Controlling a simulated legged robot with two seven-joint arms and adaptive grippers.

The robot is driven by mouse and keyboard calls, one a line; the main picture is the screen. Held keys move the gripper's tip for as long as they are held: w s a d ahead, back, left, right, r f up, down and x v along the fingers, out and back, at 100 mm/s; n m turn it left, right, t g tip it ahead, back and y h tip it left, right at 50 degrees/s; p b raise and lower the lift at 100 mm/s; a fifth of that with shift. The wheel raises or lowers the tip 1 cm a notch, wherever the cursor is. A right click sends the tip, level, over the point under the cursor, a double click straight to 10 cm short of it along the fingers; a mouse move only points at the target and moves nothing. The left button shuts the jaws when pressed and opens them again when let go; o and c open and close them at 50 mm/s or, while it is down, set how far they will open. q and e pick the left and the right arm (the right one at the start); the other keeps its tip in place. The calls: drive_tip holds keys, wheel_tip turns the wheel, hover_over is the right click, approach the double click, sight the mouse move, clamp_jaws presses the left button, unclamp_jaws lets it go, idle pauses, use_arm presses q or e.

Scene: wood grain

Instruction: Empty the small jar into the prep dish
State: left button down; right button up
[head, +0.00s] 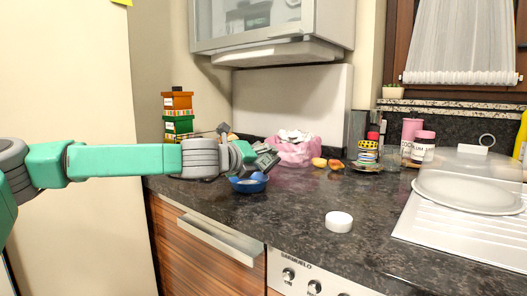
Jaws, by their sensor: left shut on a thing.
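My left gripper (264,161) reaches in from the left and is shut just above the prep dish, tilted. What it holds, taken to be the small jar, is mostly hidden by the fingers, so its shape and contents cannot be told. The prep dish, a dark blue bowl (248,187), stands on the counter right under the gripper. Something lighter blue (257,177) shows at its rim; I cannot tell whether it lies inside. My right gripper is not in view.
A white round lid-like thing (339,222) lies near the counter's front edge. A pink bag (295,152), fruit pieces (335,164) and jars (423,147) stand at the back. The middle counter is clear.

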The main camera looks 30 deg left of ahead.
use_arm(q)
drive_tip(key=shift+f, duration=0.1)
drive_tip(key=m+p, duration=0.2)
drive_tip(key=shift+a+r+g+y+p, duration=0.2)
drive_tip(key=shift+r+g+y+p, duration=0.1)
drive_tip(key=shift+r+y+p, duration=0.1)
drive_tip(key=shift+a+f+m+y+p, duration=0.1)
drive_tip(key=shift+f+m+y+p, duration=0.05)
drive_tip(key=shift+m+y+p, duration=0.2)
drive_tip(key=shift+f+m, duration=0.1)
drive_tip(key=shift+m, duration=0.15)
drive_tip(key=shift+f, duration=0.2)
drive_tip(key=shift+a+r+m+y+p, duration=0.15)
drive_tip(key=shift+a+m+y+p, duration=0.4)
drive_tip(key=shift+m+p, duration=0.55)
drive_tip(key=shift+s+a+m, duration=0.1)
drive_tip(key=shift+m, duration=0.3)
drive_tip(key=shift+f+g+y, duration=0.3)
drive_tip(key=shift+f, duration=0.05)
drive_tip(key=shift+a+f+m, duration=0.15)
drive_tip(key=shift+a+m, duration=0.1)
drive_tip(key=shift+m, duration=0.35)
